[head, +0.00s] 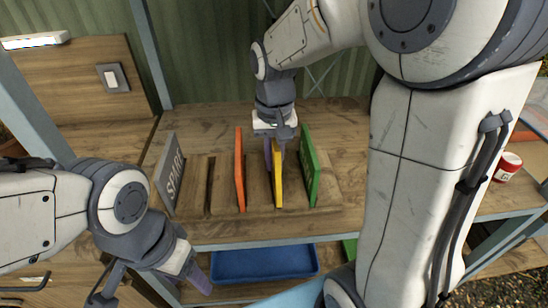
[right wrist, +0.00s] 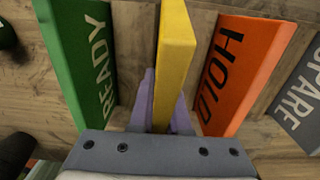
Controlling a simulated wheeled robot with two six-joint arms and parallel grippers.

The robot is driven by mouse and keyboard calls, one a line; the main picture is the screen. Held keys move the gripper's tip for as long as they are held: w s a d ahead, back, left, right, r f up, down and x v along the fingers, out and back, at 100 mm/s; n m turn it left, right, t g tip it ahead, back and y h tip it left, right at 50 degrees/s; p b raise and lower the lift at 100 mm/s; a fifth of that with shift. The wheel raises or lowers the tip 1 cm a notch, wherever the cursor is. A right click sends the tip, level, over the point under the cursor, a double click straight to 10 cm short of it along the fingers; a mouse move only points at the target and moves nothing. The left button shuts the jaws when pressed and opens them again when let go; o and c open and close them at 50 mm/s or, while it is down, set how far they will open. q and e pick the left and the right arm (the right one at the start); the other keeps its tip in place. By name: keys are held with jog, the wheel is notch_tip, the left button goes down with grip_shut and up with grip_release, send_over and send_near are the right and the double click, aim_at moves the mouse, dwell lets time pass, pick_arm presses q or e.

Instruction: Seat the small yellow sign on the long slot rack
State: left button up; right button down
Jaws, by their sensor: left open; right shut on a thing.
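The small yellow sign (head: 278,180) stands upright on the long slot rack (head: 225,208), between the orange sign and the green sign. In the right wrist view the yellow sign (right wrist: 173,50) runs up from between the purple fingers. My right gripper (head: 274,145) comes from above and is shut on the yellow sign; the fingers also show in the right wrist view (right wrist: 160,112). Whether the sign's lower edge is fully down in its slot is hard to tell. My left gripper (head: 197,278) is open and empty at the lower left, in front of the shelf edge.
An orange HOLD sign (head: 240,170), a green READY sign (head: 309,165) and a grey SPARE sign (head: 170,172) stand in the rack around the yellow one. An empty slot lies between grey and orange. A blue tray (head: 265,262) sits below. A red-and-white can (head: 508,167) stands far right.

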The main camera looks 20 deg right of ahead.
aim_at(274, 139)
jog(key=shift+s+f, duration=0.1)
jog(key=shift+f, duration=0.3)
jog(key=c, duration=0.8)
grip_release()
jog(key=shift+r, duration=0.15)
notch_tip(274, 139, up, 7)
jog(key=shift+r+p, duration=0.15)
jog(key=shift+p, duration=0.2)
